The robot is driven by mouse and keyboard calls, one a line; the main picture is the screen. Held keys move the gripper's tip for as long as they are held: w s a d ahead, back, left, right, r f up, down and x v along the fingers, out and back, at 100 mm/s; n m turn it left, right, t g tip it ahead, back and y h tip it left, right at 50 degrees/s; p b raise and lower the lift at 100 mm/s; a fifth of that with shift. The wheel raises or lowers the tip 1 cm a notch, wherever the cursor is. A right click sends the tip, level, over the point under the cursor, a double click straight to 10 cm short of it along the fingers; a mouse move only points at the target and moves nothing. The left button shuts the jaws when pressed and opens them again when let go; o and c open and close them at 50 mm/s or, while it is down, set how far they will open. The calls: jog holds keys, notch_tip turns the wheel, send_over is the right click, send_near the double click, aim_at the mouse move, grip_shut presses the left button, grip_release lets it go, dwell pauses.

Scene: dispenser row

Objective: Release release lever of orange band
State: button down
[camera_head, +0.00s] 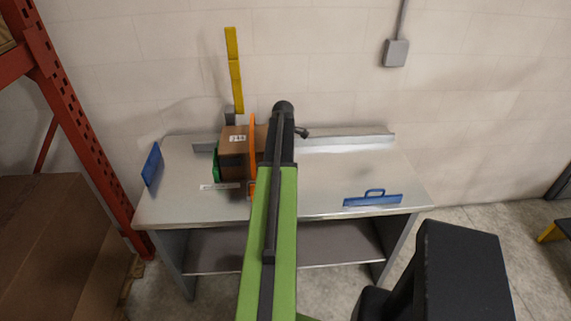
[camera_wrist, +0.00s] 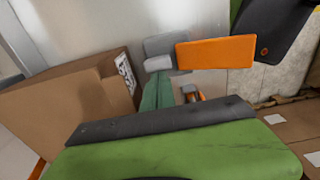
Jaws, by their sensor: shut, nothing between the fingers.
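A brown box (camera_head: 233,165) with a white label stands on the grey table, and an upright orange band (camera_head: 252,150) shows at its right side. In the wrist view the box (camera_wrist: 75,100) is at the left, and a flat orange plate (camera_wrist: 215,53) sits beside a grey block (camera_wrist: 165,50). I cannot tell which part is the release lever. My gripper (camera_head: 301,132) is shut and empty at the far end of my green arm, just right of the band. Its fingertips are not clear, and contact with the band cannot be seen. My arm hides part of the band's right side.
A yellow upright strip (camera_head: 234,70) stands behind the box. Blue plates stand at the table's left (camera_head: 152,164) and front right (camera_head: 373,199). A low grey rail (camera_head: 345,140) runs along the back. The right of the tabletop (camera_head: 340,170) is mostly clear. A red rack (camera_head: 70,110) stands left.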

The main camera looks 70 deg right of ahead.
jog(key=shift+s+d, duration=0.1)
jog(key=shift+s, duration=0.4)
jog(key=shift+w+r, duration=0.15)
jog(key=shift+w+r+p, duration=0.2)
jog(key=shift+r+p, duration=0.5)
jog(key=shift+p, duration=0.15)
